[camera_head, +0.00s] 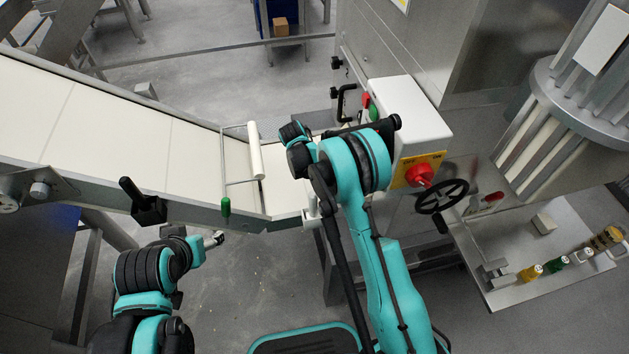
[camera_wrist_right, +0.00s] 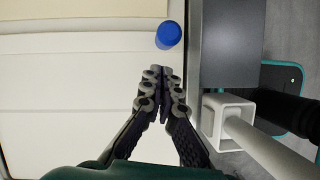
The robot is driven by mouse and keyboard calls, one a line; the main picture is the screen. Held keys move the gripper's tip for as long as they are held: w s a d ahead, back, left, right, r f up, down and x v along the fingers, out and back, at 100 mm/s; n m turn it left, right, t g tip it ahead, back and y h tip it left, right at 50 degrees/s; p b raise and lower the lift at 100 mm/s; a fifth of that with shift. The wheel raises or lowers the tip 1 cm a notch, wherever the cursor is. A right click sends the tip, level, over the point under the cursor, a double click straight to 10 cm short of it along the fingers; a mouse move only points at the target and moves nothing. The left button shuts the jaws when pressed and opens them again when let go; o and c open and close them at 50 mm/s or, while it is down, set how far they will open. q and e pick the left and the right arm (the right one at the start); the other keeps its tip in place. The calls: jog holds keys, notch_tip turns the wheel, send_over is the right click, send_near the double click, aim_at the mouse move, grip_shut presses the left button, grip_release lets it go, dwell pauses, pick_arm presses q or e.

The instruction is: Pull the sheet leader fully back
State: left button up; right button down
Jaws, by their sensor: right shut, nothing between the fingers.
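I cannot pick out the sheet leader for certain. A pale belt (camera_head: 120,120) runs in from the left towards the machine. A thin frame with a white roller (camera_head: 255,150) and a green grip (camera_head: 225,207) stands across its right end. In the right wrist view, a blue round knob (camera_wrist_right: 168,35) stands beyond the fingertips, over a pale surface (camera_wrist_right: 75,95). My right gripper (camera_wrist_right: 164,76) is shut and empty, short of the knob. My own arm hides it in the head view. My left gripper (camera_head: 215,240) is below the belt's near edge; its jaws are unclear.
A white box with a red rotary switch (camera_head: 420,175) and a black handwheel (camera_head: 442,197) are right of my right arm. A black lever (camera_head: 143,203) is on the belt's near side. A white square bracket (camera_wrist_right: 226,121) with a rod is right of my right gripper.

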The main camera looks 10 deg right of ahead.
jog(key=shift+s+d, duration=0.15)
jog(key=shift+d, duration=0.75)
jog(key=shift+r, duration=0.1)
